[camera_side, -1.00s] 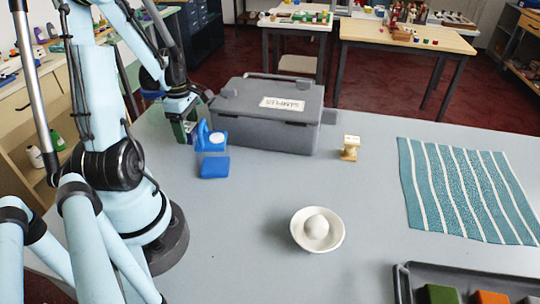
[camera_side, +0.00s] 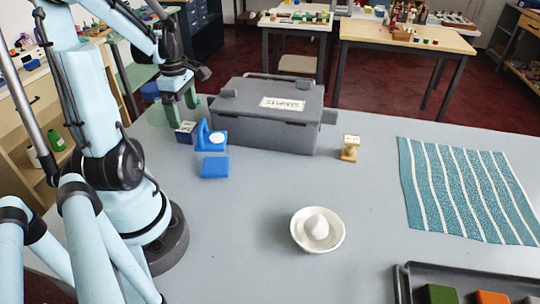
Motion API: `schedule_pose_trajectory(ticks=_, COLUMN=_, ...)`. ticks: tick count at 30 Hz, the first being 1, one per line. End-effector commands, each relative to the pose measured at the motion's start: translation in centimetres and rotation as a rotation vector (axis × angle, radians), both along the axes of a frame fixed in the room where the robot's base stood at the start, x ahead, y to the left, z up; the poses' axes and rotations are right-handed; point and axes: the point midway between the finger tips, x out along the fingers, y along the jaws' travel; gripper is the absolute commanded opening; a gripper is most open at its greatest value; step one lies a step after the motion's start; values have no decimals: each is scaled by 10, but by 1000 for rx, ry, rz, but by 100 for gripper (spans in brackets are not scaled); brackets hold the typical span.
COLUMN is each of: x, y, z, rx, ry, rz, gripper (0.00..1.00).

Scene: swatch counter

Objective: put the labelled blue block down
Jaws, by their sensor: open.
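The labelled blue block (camera_side: 185,132) is dark blue with a pale label on its face. It rests on the grey counter (camera_side: 250,200), just left of a bright blue object with a white round patch (camera_side: 209,138). My gripper (camera_side: 180,112) has green fingers. It is open and empty, just above and behind the block, with the fingers apart. Whether a fingertip still touches the block's top is too small to tell.
A grey lidded case (camera_side: 268,130) stands right of the block. A plain blue block (camera_side: 214,166) lies in front. A small yellow piece (camera_side: 350,148), a white bowl (camera_side: 318,243) with a white pointed thing, a striped teal cloth (camera_side: 465,195) and a dark tray (camera_side: 405,280) are further right.

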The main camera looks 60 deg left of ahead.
Motion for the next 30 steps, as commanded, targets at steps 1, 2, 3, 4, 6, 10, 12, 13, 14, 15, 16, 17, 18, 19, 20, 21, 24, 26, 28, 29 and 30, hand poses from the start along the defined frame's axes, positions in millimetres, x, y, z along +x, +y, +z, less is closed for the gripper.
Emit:
schedule_pose_trajectory(ticks=1, x=-1, y=-1, z=8, rx=0, ry=0, rz=0, gripper=91)
schedule_pose_trajectory(ticks=2, x=0, y=0, z=13, rx=0, ry=0, rz=0, gripper=91)
schedule_pose_trajectory(ticks=3, x=0, y=0, z=19, rx=0, ry=0, rz=0, gripper=91)
schedule_pose_trajectory(ticks=4, x=0, y=0, z=23, rx=0, ry=0, rz=0, gripper=91)
schedule_pose_trajectory(ticks=6, x=0, y=0, z=33, rx=-1, ry=-1, rz=0, gripper=91)
schedule_pose_trajectory(ticks=10, x=0, y=0, z=48, rx=-1, ry=0, rz=-1, gripper=91)
schedule_pose_trajectory(ticks=12, x=0, y=0, z=55, rx=-1, ry=0, rz=-1, gripper=91)
schedule_pose_trajectory(ticks=13, x=0, y=0, z=57, rx=-1, ry=0, rz=-1, gripper=91)
schedule_pose_trajectory(ticks=14, x=0, y=0, z=59, rx=-1, ry=0, rz=-1, gripper=91)
schedule_pose_trajectory(ticks=15, x=0, y=0, z=61, rx=-1, ry=0, rz=-1, gripper=91)
schedule_pose_trajectory(ticks=16, x=0, y=0, z=62, rx=-1, ry=0, rz=-1, gripper=91)
schedule_pose_trajectory(ticks=17, x=1, y=-1, z=63, rx=0, ry=-1, rz=-6, gripper=91)
schedule_pose_trajectory(ticks=18, x=3, y=-3, z=64, rx=4, ry=-4, rz=-22, gripper=91)
schedule_pose_trajectory(ticks=19, x=5, y=-5, z=65, rx=8, ry=-7, rz=-46, gripper=91)
schedule_pose_trajectory(ticks=20, x=9, y=-9, z=66, rx=16, ry=-11, rz=-81, gripper=91)
schedule_pose_trajectory(ticks=21, x=15, y=-16, z=67, rx=29, ry=-20, rz=-146, gripper=91)
schedule_pose_trajectory(ticks=24, x=37, y=-42, z=69, rx=82, ry=-53, rz=-386, gripper=91)
schedule_pose_trajectory(ticks=26, x=52, y=-62, z=71, rx=125, ry=-78, rz=-566, gripper=91)
schedule_pose_trajectory(ticks=28, x=67, y=-89, z=72, rx=183, ry=-109, rz=-795, gripper=91)
schedule_pose_trajectory(ticks=29, x=74, y=-102, z=72, rx=209, ry=-122, rz=-898, gripper=91)
schedule_pose_trajectory(ticks=30, x=81, y=-119, z=73, rx=249, ry=-141, rz=-1041, gripper=91)
